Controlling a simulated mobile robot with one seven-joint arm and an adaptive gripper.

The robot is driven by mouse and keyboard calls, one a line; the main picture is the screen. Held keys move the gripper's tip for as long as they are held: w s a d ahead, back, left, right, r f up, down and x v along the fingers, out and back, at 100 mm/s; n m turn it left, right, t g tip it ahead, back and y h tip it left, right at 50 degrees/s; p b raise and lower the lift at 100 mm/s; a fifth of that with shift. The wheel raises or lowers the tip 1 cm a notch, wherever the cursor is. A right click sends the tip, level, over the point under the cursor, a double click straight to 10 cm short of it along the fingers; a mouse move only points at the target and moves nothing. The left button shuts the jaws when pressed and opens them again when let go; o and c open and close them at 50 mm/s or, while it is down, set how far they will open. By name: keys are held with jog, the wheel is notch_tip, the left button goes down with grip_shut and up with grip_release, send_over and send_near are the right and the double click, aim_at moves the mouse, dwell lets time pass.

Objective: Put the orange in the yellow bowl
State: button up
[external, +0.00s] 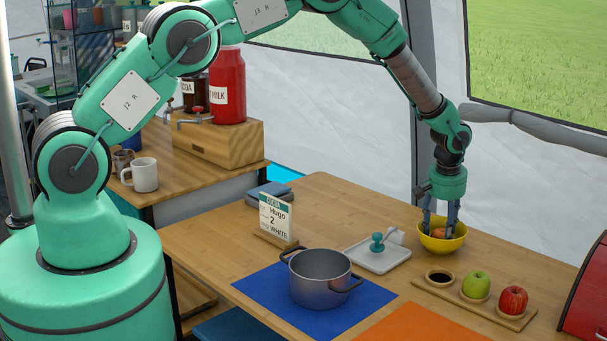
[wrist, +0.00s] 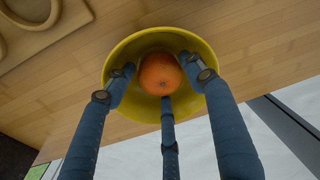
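The orange (wrist: 160,74) lies inside the yellow bowl (wrist: 112,62), as the wrist view shows. In the external view the orange (external: 438,233) shows between my fingers, low in the yellow bowl (external: 443,246). My gripper (external: 440,222) points straight down over the bowl, with its fingers reaching inside the rim. In the wrist view, three blue fingers of my gripper (wrist: 158,82) stand spread around the orange. A gap shows between the left finger and the orange; the right and lower fingertips are close to it, and contact there is unclear.
A wooden holder (external: 472,301) with a green apple (external: 476,285), a red apple (external: 513,300) and an empty dark-lined hole stands in front of the bowl. A white tray (external: 379,257) is left of it. A grey pot (external: 319,278) stands on a blue mat (external: 262,289).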

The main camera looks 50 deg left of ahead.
jog(key=shift+r, duration=0.1)
notch_tip(320, 180, up, 12)
jog(key=s+p, duration=0.1)
jog(key=p, duration=0.1)
jog(key=shift+s+d, duration=0.25)
jog(key=shift+d, duration=0.1)
dwell(0.7)
jog(key=shift+r, duration=0.1)
notch_tip(320, 180, up, 19)
jog(key=t, duration=0.1)
send_over(441, 235)
jog(key=s+a, duration=0.7)
jog(key=s+a+r+m+t, duration=0.1)
jog(key=s+a+r, duration=0.3)
jog(key=s+r, duration=0.25)
jog(key=s+a+r+m, duration=0.1)
jog(key=s+a+r, duration=0.2)
jog(key=s+r, duration=0.4)
jog(key=s+a+r+m+t, duration=0.1)
jog(key=s+a+r, duration=0.3)
jog(key=s, duration=0.5)
jog(key=s+a+r, duration=0.2)
jog(key=s+r, duration=0.3)
jog(key=s, duration=0.3)
jog(key=s+a+f+m+t, duration=0.1)
jog(key=s+a, duration=0.1)
jog(key=s, duration=1.4)
jog(key=shift+a+f+h, duration=0.15)
jog(key=shift+a+h, duration=0.15)
jog(key=shift+a, duration=0.1)
